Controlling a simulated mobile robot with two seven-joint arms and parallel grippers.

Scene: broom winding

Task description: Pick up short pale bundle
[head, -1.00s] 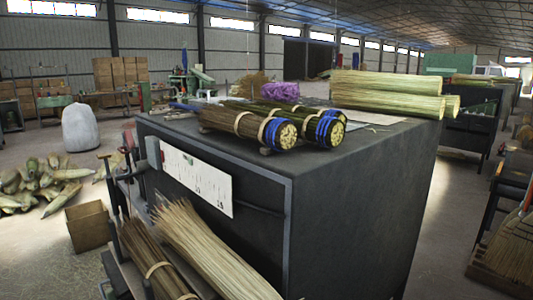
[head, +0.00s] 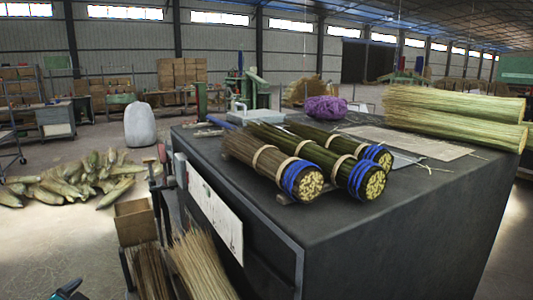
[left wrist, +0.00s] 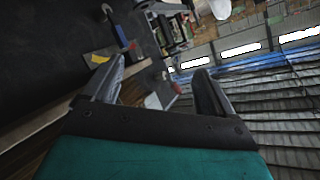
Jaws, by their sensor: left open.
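Pale straw bundles (head: 455,104) lie side by side on the dark workbench top at the right of the head view. Another pale bundle (head: 203,268) leans low at the bench's front left, its lower part cut off by the frame. I cannot tell which is the short one. A teal and dark part of my left arm (head: 68,290) just shows at the bottom left of the head view, well left of that low bundle. In the left wrist view my left gripper (left wrist: 157,82) is open, with nothing between its fingers. My right gripper is not in view.
Several dark bundles with blue bands (head: 300,178) lie on the bench (head: 400,230), near purple twine (head: 325,108). A brown bundle (head: 150,270) stands beside the low pale one.

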